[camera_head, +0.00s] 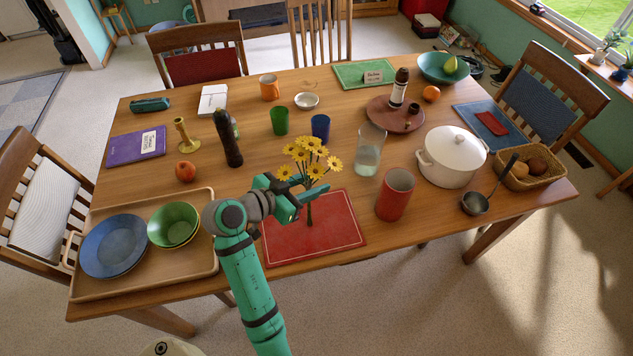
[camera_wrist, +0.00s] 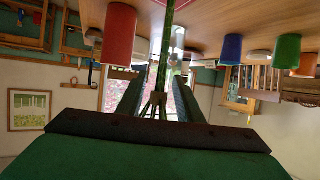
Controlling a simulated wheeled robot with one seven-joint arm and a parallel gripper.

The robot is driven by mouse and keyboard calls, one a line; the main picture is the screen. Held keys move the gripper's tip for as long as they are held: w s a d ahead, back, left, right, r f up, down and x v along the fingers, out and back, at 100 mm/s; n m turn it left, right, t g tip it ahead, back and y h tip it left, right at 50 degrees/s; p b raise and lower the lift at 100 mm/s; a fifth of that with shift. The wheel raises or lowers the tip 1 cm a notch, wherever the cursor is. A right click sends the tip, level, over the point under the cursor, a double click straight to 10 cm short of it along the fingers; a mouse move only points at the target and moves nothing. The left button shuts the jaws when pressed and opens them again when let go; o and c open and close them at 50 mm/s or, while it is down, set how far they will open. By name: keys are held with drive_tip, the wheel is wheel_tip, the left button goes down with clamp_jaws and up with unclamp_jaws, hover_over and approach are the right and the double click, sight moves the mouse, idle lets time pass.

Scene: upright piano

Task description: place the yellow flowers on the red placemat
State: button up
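The yellow flowers (camera_head: 310,158) are upright, with blooms on top and dark green stems below. My gripper (camera_head: 304,195) is at the stems, with one finger on each side, and looks shut on them. In the wrist view, which is upside down, the stems (camera_wrist: 167,30) run between my fingers (camera_wrist: 158,85). The red placemat (camera_head: 335,240) lies flat at the table's near edge, under the flowers. The stem ends show against the placemat; I cannot tell whether they touch it. My gripper hides part of the stems.
A red cup (camera_head: 395,194) stands just right of the placemat, with a clear glass (camera_head: 369,150) behind. A wooden tray (camera_head: 200,262) with blue and green dishes lies left. A white pot (camera_head: 451,157) and ladle (camera_head: 476,203) are farther right. The placemat's surface is otherwise bare.

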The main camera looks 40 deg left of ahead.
drive_tip(key=v, duration=1)
drive_tip(key=shift+s+a+r, duration=0.1)
drive_tip(key=shift+s, duration=0.05)
